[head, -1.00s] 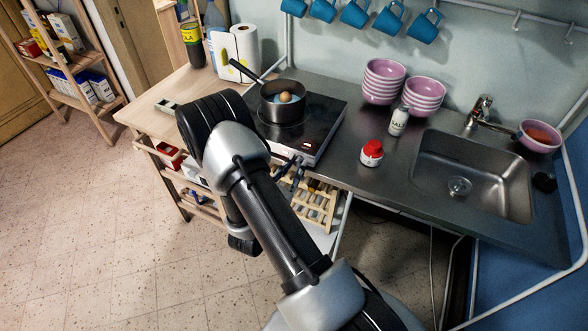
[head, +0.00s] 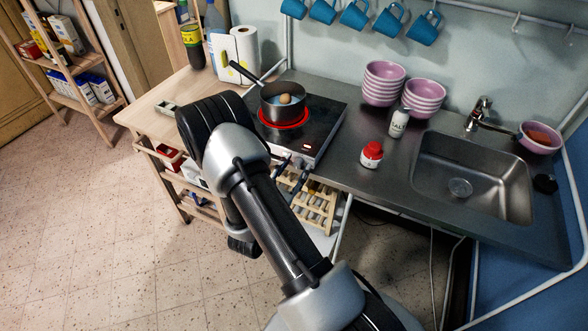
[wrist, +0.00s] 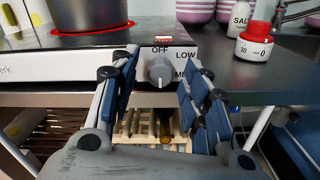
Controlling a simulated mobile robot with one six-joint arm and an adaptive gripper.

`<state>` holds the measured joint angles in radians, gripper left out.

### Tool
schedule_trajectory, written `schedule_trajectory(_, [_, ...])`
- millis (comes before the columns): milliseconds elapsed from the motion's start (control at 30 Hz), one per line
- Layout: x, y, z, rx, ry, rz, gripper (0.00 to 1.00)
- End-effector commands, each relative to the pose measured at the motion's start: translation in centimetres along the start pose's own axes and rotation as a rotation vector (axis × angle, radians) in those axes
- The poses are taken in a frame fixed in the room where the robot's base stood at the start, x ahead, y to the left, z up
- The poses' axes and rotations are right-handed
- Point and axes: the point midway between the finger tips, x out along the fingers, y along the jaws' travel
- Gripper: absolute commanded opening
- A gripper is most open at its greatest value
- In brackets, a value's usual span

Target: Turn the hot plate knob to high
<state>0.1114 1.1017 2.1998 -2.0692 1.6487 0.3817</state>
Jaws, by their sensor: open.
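The hot plate (head: 324,128) sits on the counter, and its burner ring (head: 283,124) glows red under a dark pot (head: 284,108) holding an egg (head: 285,99) in liquid. The round grey knob (wrist: 158,72) is on the hot plate's front face. The labels OFF, LOW and part of MED show around it; the rest is hidden. The knob's exact pointer direction is hard to tell. My gripper (wrist: 150,76) is open, with blue-padded fingers left and right of the knob and gaps on both sides. In the head view, my arm hides most of the gripper.
Pink bowls (head: 384,80) are behind, and the sink (head: 475,172) is further right. A wooden rack (head: 315,200) is below the counter front. The pot handle (head: 244,72) points back left.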

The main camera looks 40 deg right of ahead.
Motion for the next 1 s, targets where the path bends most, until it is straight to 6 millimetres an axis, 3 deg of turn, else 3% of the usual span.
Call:
schedule_trajectory(367, [-0.9, 0.1, -0.1, -0.003, 0.003, 0.002, 0.43])
schedule_trajectory(800, [-9.6, 0.1, -0.1, -0.002, 0.003, 0.006, 0.43])
schedule_trajectory(1000, [-11.6, 0.1, 0.0, -0.001, 0.001, 0.002, 0.43])
